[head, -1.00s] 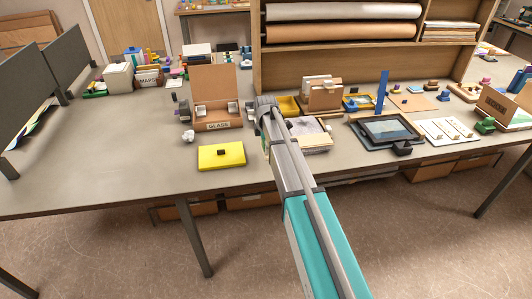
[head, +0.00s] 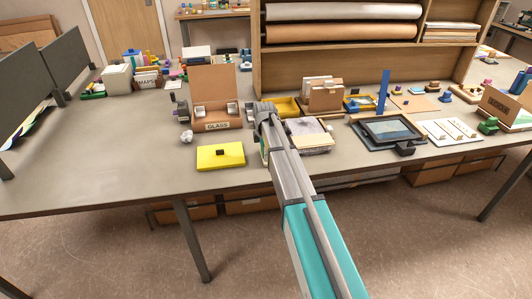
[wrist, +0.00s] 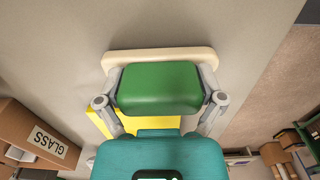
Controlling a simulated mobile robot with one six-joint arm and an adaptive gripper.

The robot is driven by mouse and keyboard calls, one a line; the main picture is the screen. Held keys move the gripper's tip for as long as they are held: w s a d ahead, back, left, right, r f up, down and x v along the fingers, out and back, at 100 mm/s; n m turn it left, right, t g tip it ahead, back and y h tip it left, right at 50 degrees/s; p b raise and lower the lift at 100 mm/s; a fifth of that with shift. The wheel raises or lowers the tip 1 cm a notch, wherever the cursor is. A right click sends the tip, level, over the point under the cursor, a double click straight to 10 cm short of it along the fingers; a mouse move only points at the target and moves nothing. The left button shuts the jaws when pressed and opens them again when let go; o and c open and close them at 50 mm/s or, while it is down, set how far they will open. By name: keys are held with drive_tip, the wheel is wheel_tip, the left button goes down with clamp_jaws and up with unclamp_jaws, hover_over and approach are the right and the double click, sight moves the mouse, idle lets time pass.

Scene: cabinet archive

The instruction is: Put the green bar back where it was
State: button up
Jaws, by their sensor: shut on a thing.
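The green bar (wrist: 160,86) is a rounded green block between the two grey fingers of my gripper (wrist: 161,95). My gripper is shut on it, one finger at each end. A cream, rounded strip (wrist: 160,58) shows just beyond the green bar, wider than it; I cannot tell whether they touch. Grey table top lies beneath. In the head view my own arm hides most of my gripper and the bar, near the right of the yellow box (head: 221,156).
The yellow box also shows partly behind my gripper in the wrist view (wrist: 99,122). The cardboard GLASS box (head: 217,125) stands behind the yellow box. A dark framed tray (head: 390,132) lies to the right. The left of the table (head: 110,150) is clear.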

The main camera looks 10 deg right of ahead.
drive_tip(key=shift+f, duration=0.2)
drive_tip(key=o, duration=1)
drive_tip(key=shift+r, duration=0.1)
drive_tip(key=shift+r, duration=0.2)
wheel_tip(320, 180, up, 12)
drive_tip(key=p, duration=1.2)
drive_tip(key=shift+f, duration=0.1)
